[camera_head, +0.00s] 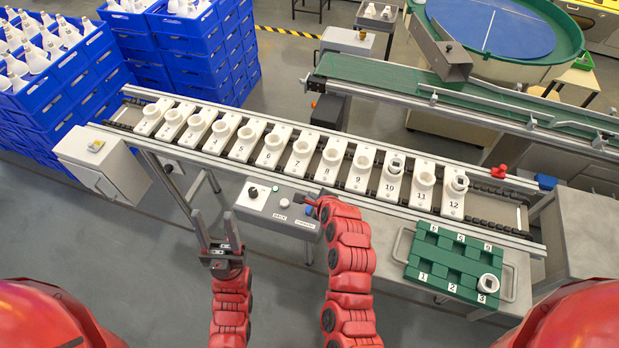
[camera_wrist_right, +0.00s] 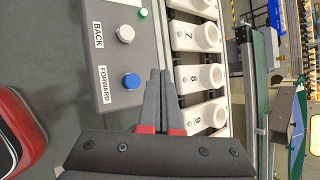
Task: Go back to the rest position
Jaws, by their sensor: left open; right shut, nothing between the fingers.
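My left gripper (camera_head: 217,236) is open and empty, pointing up over the floor at the front left of the conveyor. My right gripper (camera_head: 316,203) is shut and empty, close to the right end of the grey control box (camera_head: 262,202). In the right wrist view its closed fingers (camera_wrist_right: 160,85) lie beside the blue FORWARD button (camera_wrist_right: 131,81); I cannot tell whether they touch the box. The white BACK button (camera_wrist_right: 125,34) and a small green button (camera_wrist_right: 143,13) show above it. My right fingertips partly hide the box's right end in the head view.
A conveyor carries a row of numbered white sockets (camera_head: 300,160); numbers 10 and 12 hold an insert. A green tray (camera_head: 443,262) at right holds one white piece (camera_head: 488,284) at slot 3. Blue crates (camera_head: 190,45) of bulbs stand back left. Floor in front of the conveyor is clear.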

